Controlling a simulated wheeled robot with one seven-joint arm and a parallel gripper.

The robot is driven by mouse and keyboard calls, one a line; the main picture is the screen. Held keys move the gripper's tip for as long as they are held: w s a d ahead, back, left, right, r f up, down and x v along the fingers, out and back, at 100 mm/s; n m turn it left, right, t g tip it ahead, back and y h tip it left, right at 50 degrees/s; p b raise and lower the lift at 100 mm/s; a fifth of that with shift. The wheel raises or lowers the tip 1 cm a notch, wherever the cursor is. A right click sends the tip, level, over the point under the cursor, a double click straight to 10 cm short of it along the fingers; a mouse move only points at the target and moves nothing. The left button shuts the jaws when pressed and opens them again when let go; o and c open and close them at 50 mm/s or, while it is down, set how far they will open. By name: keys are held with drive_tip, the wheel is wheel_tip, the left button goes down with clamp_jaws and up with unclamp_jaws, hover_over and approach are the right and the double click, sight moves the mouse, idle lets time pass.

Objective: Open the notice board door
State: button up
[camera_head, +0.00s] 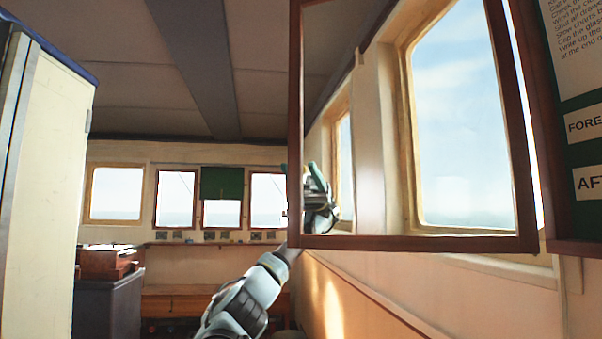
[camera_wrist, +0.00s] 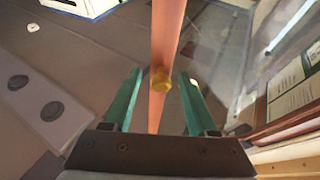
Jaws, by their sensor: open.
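The notice board door (camera_head: 420,243) is a brown wooden frame with a clear pane. It stands swung out from the notice board (camera_head: 581,215) at the right edge of the head view. My gripper (camera_head: 302,172) is at the door's free left edge, partly seen through the pane. In the wrist view, my open gripper (camera_wrist: 160,90) has its green fingers on either side of the door's wooden edge (camera_wrist: 167,35). A small yellow knob (camera_wrist: 161,79) on that edge lies between the fingers, with gaps visible on both sides.
A tall cream cabinet (camera_head: 45,190) stands at the left. A wooden box (camera_head: 105,262) sits on a dark cabinet (camera_head: 108,305) at the back left. Windows line the back and right walls. Open room lies left of the door.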

wheel_tip(320, 180, up, 10)
drive_tip(key=shift+p, duration=0.95)
